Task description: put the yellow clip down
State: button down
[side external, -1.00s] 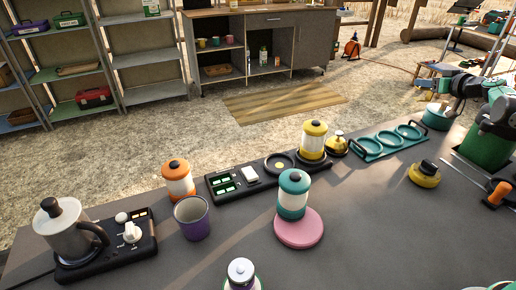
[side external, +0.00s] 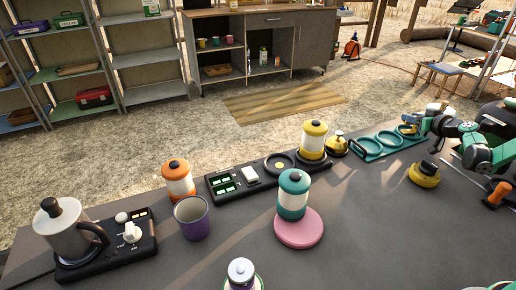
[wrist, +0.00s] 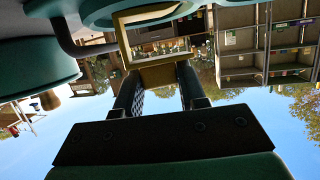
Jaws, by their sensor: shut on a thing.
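My gripper (wrist: 160,74) is shut on the yellow clip (wrist: 170,76), a squared yellow frame, between its two dark fingers in the wrist view. In the side external view my gripper (side external: 414,127) is at the right end of the teal tray with three rings (side external: 371,154), by its rightmost ring. The clip is too small there to make out clearly. I cannot tell whether it touches the tray.
A yellow-based black-knobbed thing (side external: 424,175) stands in front of the tray. A yellow lantern (side external: 313,140) and a small yellow lamp (side external: 336,146) stand left of it. An orange-handled tool (side external: 496,195) lies right.

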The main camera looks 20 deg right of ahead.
jog(key=shift+f, duration=0.15)
jog(key=c, duration=0.5)
grip_release()
